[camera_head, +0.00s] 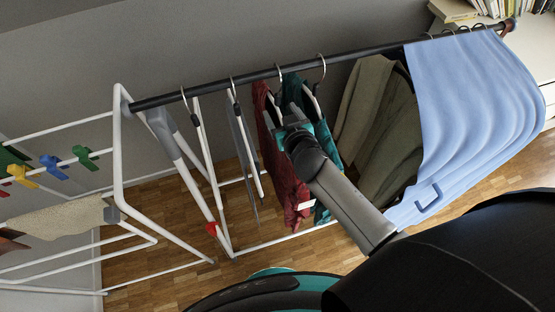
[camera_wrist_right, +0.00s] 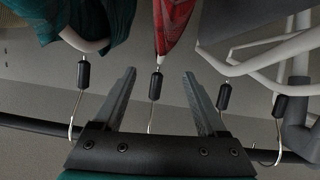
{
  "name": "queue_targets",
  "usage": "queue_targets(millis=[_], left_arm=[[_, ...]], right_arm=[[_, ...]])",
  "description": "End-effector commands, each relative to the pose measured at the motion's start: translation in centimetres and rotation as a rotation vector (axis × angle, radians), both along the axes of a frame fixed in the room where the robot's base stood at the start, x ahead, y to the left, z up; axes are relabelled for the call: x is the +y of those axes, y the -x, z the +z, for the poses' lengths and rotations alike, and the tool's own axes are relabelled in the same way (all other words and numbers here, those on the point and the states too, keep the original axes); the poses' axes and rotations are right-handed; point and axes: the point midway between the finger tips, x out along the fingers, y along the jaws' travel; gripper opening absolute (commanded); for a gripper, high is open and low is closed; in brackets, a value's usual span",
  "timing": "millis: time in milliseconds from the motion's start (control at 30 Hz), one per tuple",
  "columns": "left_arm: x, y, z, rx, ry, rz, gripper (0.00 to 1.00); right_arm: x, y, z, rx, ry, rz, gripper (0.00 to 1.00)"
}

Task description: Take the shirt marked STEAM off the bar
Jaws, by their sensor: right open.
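A black bar (camera_head: 225,84) carries hangers and clothes. A red shirt (camera_head: 285,175) and a teal shirt (camera_head: 325,140) hang side by side near its middle. I cannot read STEAM on any garment. My right gripper (camera_head: 293,112) is at the upper part of these two shirts, below the bar, and hides some of them. In the right wrist view its fingers (camera_wrist_right: 162,95) are open. The red shirt's (camera_wrist_right: 174,28) hanger hook (camera_wrist_right: 156,88) stands between them, apart from both. The teal shirt (camera_wrist_right: 105,22) is left of the fingers there. My left gripper is not in view.
Bare hangers (camera_head: 203,150) hang to the left. Olive garments (camera_head: 378,115) and a light blue cloth (camera_head: 465,110) hang to the right. A white drying rack (camera_head: 118,150) with coloured clips stands at left. Books (camera_head: 500,8) sit on a unit at upper right.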

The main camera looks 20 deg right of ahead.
Motion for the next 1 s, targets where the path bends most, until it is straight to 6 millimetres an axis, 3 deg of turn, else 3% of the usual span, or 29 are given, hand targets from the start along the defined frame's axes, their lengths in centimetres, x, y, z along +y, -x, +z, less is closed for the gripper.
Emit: queue_targets(millis=[233,567,1000], left_arm=[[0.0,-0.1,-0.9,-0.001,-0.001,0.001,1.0],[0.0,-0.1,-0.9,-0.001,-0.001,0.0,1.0],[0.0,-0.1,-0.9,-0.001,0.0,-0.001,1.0]], right_arm=[[0.0,-2.7,-1.2,-0.001,0.001,0.0,0.75],[-0.1,-3.1,-1.3,0.0,0.0,0.0,0.75],[-0.1,-3.0,-1.3,0.001,0.0,0.0,0.25]])
